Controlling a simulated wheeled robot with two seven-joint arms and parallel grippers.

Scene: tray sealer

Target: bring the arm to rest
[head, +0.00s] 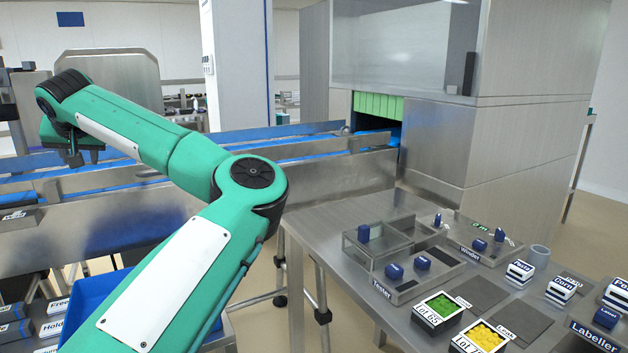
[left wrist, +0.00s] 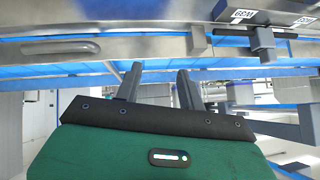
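My left arm (head: 160,270) is green with black joints. It rises from the bottom of the head view and bends back to the upper left. My left gripper (head: 75,155) hangs at the far left of the head view, in front of the steel conveyor. In the left wrist view the left gripper (left wrist: 159,76) shows two dark fingers standing apart with nothing between them. The conveyor's steel rail (left wrist: 120,48) and blue belt lie beyond the fingers. My right arm and gripper are in neither view.
The conveyor (head: 330,175) runs into a steel machine (head: 520,140). A steel table (head: 340,225) at right holds a tester, trays with green (head: 437,308) and yellow (head: 485,337) contents, and stamps. A blue bin (head: 95,305) sits below my arm at left.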

